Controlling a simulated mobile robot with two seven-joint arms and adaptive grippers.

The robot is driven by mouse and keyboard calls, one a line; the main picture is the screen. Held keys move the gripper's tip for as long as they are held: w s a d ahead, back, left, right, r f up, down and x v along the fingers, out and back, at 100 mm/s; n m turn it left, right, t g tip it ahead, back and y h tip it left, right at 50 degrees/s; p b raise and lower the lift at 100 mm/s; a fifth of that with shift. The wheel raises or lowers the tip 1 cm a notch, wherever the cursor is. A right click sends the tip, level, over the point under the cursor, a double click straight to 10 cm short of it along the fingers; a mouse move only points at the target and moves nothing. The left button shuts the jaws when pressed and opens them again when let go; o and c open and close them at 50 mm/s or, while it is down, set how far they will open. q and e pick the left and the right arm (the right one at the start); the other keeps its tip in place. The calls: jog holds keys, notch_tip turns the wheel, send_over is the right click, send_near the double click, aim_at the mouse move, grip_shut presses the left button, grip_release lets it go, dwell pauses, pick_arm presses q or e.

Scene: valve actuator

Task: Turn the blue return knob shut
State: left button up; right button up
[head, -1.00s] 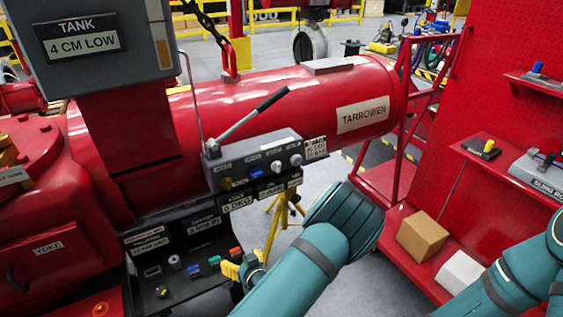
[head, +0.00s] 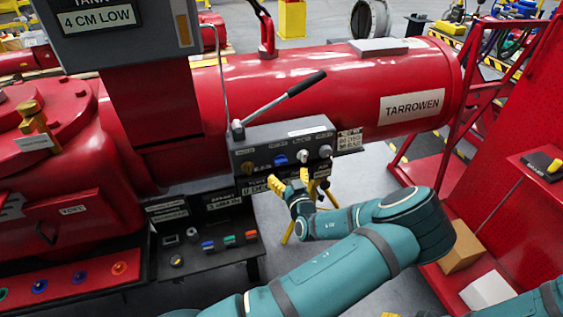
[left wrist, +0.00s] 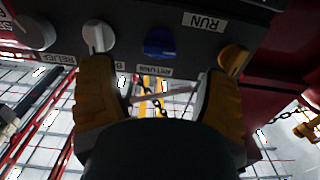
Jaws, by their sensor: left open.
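The blue return knob (head: 280,160) sits on the front of a dark grey control box, between a gold knob (head: 247,168) and a white knob (head: 302,156). My left gripper (head: 290,183) is open and empty, just below and in front of the box. In the left wrist view the blue knob (left wrist: 160,43) lies ahead, between the lines of the two yellow fingers (left wrist: 160,95), beyond their tips. The fingers do not touch it. The left finger reaches close under the white knob (left wrist: 98,36), the right one close under the gold knob (left wrist: 233,59). A yellow bit at the head view's bottom edge may be my right gripper.
A long-handled lever (head: 277,100) rises from the box top. A grey knob (head: 325,152) sits right of the white one. The red TARROWEN cylinder (head: 350,90) is behind. A lower console (head: 205,245) stands below left. A red stair frame (head: 430,150) is at right.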

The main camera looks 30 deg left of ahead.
aim_at(282, 164)
pick_arm(q)
jog(key=x, duration=0.6)
jog(key=shift+w+a, duration=0.25)
jog(key=c, duration=1.2)
